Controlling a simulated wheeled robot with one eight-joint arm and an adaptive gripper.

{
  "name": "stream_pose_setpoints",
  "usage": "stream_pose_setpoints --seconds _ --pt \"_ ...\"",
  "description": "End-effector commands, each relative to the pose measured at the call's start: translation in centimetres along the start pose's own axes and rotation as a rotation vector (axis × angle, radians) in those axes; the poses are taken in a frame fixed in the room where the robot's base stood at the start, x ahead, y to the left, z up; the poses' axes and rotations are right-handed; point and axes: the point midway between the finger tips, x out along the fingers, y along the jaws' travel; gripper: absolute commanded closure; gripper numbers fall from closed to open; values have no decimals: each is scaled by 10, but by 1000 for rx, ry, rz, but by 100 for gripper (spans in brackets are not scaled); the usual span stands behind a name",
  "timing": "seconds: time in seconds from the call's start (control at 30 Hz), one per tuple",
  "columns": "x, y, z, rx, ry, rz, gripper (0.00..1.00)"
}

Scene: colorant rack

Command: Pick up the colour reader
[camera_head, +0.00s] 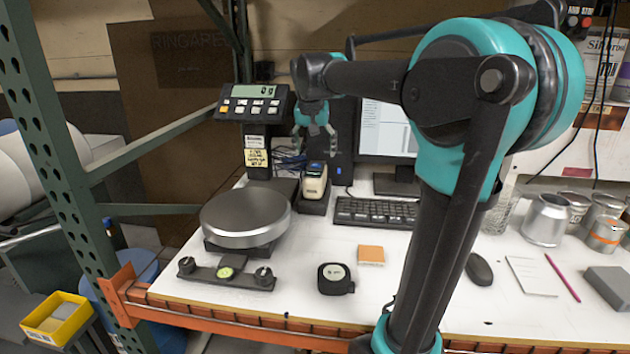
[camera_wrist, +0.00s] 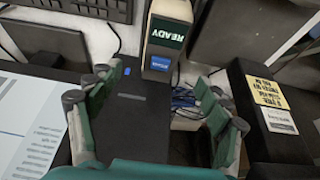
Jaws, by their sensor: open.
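The colour reader (camera_head: 314,182), a pale upright handheld device with a dark top and small screen, stands in a dark base (camera_head: 315,205) on the table between the scale and the keyboard. In the wrist view the reader (camera_wrist: 165,42) is at the top centre, its screen reading "READY" upside down. My gripper (camera_head: 316,142) is open and empty above and behind the reader in the head view. In the wrist view its two teal fingers (camera_wrist: 160,95) are spread, and the reader lies beyond their tips, apart from them.
A scale with a round metal pan (camera_head: 246,216) and display post (camera_head: 255,105) stands left of the reader. A keyboard (camera_head: 376,212) and monitor (camera_head: 388,130) are to its right.

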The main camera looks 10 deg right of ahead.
Motion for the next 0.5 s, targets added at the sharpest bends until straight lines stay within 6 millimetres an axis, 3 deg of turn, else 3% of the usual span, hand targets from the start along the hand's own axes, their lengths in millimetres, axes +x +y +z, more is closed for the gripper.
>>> stream_pose_setpoints --seconds 0.2,0.5 --pt "43 0 0 1 0 0 22" --pt "68 0 0 0 0 0 22"
